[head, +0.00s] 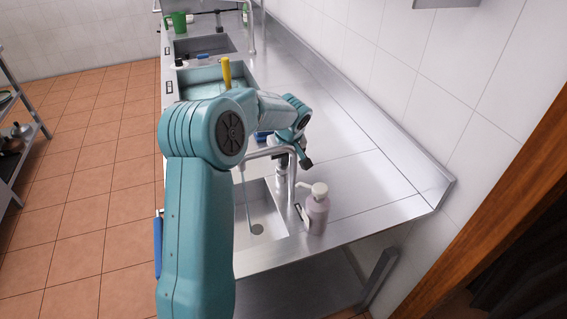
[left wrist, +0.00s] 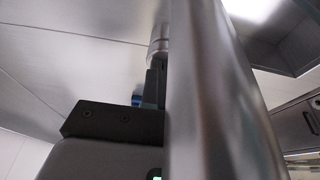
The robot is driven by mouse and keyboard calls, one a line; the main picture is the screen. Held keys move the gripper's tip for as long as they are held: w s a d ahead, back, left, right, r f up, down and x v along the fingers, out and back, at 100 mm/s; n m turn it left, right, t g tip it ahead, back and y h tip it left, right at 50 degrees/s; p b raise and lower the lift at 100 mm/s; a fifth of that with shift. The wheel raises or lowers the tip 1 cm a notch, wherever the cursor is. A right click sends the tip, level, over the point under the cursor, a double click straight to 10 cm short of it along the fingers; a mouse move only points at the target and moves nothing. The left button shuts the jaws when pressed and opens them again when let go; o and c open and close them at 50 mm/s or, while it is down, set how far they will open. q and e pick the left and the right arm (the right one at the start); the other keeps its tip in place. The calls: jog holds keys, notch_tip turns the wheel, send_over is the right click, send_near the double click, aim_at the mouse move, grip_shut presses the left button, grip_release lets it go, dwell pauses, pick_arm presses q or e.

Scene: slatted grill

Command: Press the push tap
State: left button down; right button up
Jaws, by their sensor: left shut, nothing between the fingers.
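The push tap has a bent metal pipe (head: 292,180) and a short cylinder (head: 281,172) beside it, standing behind the near sink (head: 262,215). A thin streak that looks like water runs from the spout into the sink. My left gripper (head: 302,157) is shut and empty, close beside the pipe and just above the cylinder. In the left wrist view the pipe (left wrist: 207,90) fills the middle, and the dark finger (left wrist: 154,90) points at the metal cylinder (left wrist: 158,45). It looks very close to or touching it; I cannot tell which. My right gripper is out of view.
A soap dispenser (head: 317,208) stands right of the sink. The counter right of the tap (head: 365,185) is clear up to the wall.

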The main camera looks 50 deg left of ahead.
pick_arm(q)
jog(key=shift+s+d+f, duration=0.15)
jog(key=shift+f, duration=0.2)
jog(key=shift+s+d+f, duration=0.15)
jog(key=shift+f, duration=0.2)
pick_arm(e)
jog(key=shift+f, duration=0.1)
pick_arm(q)
jog(key=shift+a+r+p, duration=0.1)
jog(key=shift+r+p, duration=0.25)
jog(key=shift+r, duration=0.05)
jog(key=r+p, duration=0.1)
jog(key=r, duration=0.2)
jog(key=shift+w+a+r+p, duration=0.2)
jog(key=shift+r+p, duration=0.1)
jog(key=shift+p, duration=0.05)
jog(key=w+b+v, duration=0.1)
jog(key=v, duration=1)
jog(key=shift+s, duration=0.3)
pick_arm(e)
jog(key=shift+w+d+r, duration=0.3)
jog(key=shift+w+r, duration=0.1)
